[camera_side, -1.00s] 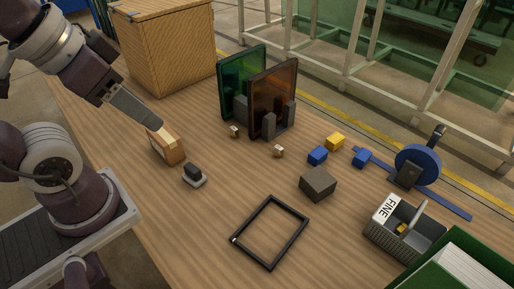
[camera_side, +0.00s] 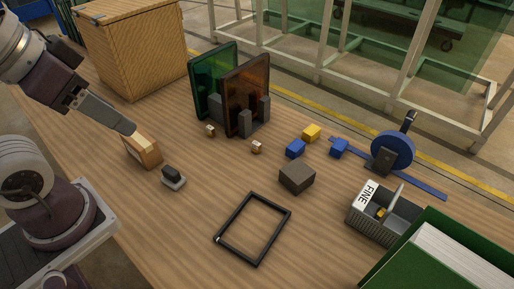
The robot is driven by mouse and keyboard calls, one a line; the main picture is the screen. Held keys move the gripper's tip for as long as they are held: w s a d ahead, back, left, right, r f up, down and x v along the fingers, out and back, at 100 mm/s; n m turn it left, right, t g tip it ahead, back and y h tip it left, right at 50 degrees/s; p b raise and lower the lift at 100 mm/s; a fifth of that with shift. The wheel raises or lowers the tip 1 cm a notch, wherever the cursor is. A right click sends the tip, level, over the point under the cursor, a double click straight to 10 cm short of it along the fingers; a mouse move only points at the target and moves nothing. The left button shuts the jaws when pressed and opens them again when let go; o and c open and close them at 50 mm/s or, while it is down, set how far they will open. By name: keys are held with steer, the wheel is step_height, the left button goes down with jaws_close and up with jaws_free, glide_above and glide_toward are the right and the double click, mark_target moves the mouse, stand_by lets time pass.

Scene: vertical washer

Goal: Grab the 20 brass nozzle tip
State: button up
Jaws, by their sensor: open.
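Two small tan, brass-like pieces stand on the wooden table: one (camera_side: 210,130) in front of the green panel, the other (camera_side: 257,146) in front of the amber panel. No number can be read on either, so I cannot tell which is the 20 nozzle tip. My gripper (camera_side: 135,135) points down to the right at the left of the table, beside or just over a small brown box (camera_side: 145,153). It is open, but its fingers are hard to make out. It is well left of both small pieces. Whether it touches the box I cannot tell.
Green (camera_side: 207,85) and amber (camera_side: 246,92) panels stand behind the small pieces. A black-topped block (camera_side: 173,177), black frame (camera_side: 252,229), dark block (camera_side: 297,178), blue and yellow blocks, a blue reel (camera_side: 392,150) and a grey basket (camera_side: 384,224) labelled FINE occupy the table. A wooden crate (camera_side: 130,45) stands behind.

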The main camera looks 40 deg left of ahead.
steer(key=w+f+t, duration=0.1)
steer(key=w+f, duration=0.3)
steer(key=w, duration=1.1)
steer(key=t, duration=0.4)
glide_above(255, 146)
steer(key=s+a, duration=0.1)
steer(key=s, duration=0.4)
step_height(255, 146, down, 20)
steer(key=shift+t, duration=0.7)
steer(key=f, duration=0.2)
steer(key=s+f, duration=0.2)
steer(key=f, duration=0.1)
steer(key=shift+f, duration=0.3)
steer(key=shift+w+f, duration=0.15)
steer(key=shift+f, duration=0.05)
steer(key=x, duration=0.4)
steer(key=d+x, duration=0.1)
steer(key=x, duration=0.1)
steer(key=shift+w+r, duration=0.2)
steer(key=shift+w, duration=0.3)
jaws_close()
